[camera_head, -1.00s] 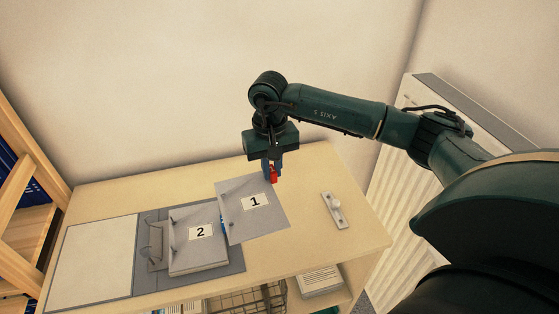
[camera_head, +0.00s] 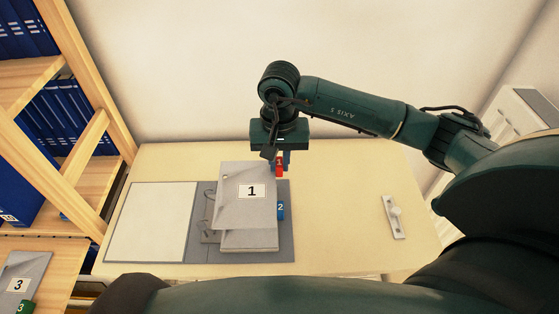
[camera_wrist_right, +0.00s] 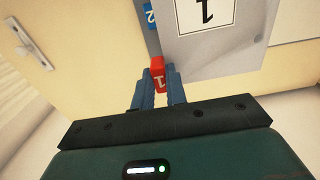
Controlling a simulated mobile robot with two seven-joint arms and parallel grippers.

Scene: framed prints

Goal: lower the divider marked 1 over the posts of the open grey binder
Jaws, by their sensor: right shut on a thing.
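The divider marked 1 (camera_head: 240,207) is a grey sheet with a white label and a red tab (camera_head: 279,165). My right gripper (camera_head: 281,158) is shut on that tab at the sheet's far right corner; the wrist view shows the red tab (camera_wrist_right: 157,80) between both fingers. The sheet lies over the stack in the open grey binder (camera_head: 286,240), overlapping most of it. A hole shows near its far left corner. The binder's posts (camera_head: 209,222) are partly hidden by the sheet. Whether the sheet touches the stack I cannot tell. My left gripper is out of view.
A blue tab marked 2 (camera_head: 281,210) sticks out right of the stack. A metal fitting (camera_head: 393,216) lies on the right of the tabletop (camera_head: 340,240). A divider marked 3 (camera_head: 22,280) lies at the lower left, beside a shelf of blue binders (camera_head: 65,120).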

